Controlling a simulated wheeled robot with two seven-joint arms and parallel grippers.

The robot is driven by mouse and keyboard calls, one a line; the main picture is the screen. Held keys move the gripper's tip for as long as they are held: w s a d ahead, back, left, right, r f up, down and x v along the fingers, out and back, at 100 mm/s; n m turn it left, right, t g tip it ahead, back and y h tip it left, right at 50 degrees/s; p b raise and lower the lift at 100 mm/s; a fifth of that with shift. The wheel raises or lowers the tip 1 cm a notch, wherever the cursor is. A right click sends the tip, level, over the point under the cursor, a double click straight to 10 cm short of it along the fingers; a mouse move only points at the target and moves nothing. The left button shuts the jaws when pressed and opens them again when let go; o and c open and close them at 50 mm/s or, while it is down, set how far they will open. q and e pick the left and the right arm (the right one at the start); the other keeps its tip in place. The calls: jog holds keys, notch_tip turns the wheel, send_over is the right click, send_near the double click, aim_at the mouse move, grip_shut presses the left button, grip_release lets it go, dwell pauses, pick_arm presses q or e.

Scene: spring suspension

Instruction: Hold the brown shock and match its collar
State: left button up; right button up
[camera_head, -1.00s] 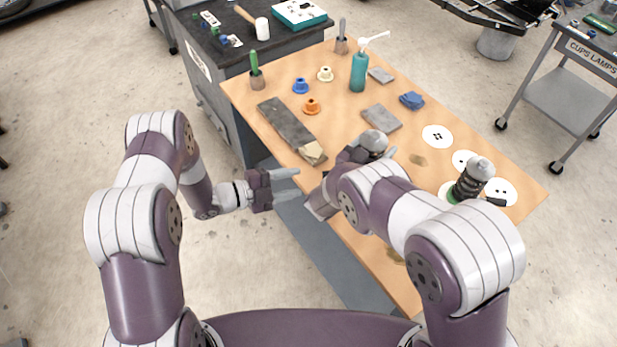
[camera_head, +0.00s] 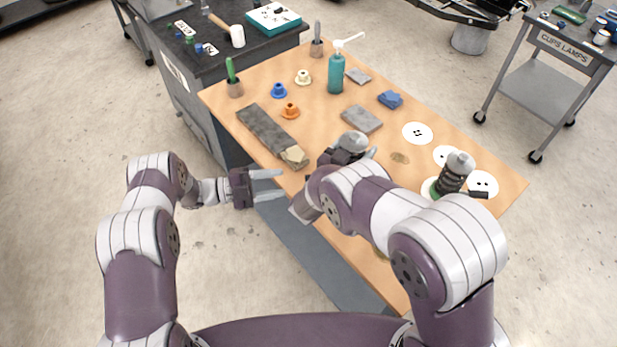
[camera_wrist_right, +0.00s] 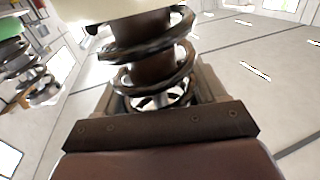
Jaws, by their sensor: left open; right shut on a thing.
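Three flanged collars stand on the table beyond: blue (camera_head: 279,91), orange (camera_head: 290,111) and cream (camera_head: 303,77). My left gripper (camera_head: 284,184) is open and empty, off the table's near edge, left of the right gripper.
A second dark shock (camera_head: 453,174) stands at the right among white discs (camera_head: 417,133). A long grey block (camera_head: 265,130), grey plate (camera_head: 362,119), teal bottle (camera_head: 336,75), blue cloth (camera_head: 390,99) and tool cups (camera_head: 235,88) also occupy the wooden table (camera_head: 225,110).

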pick_arm(q)
jog(key=d, duration=0.6)
jog(key=w+d, duration=0.1)
jog(key=d, duration=0.2)
jog(key=shift+d, duration=0.25)
jog(key=shift+c, duration=0.4)
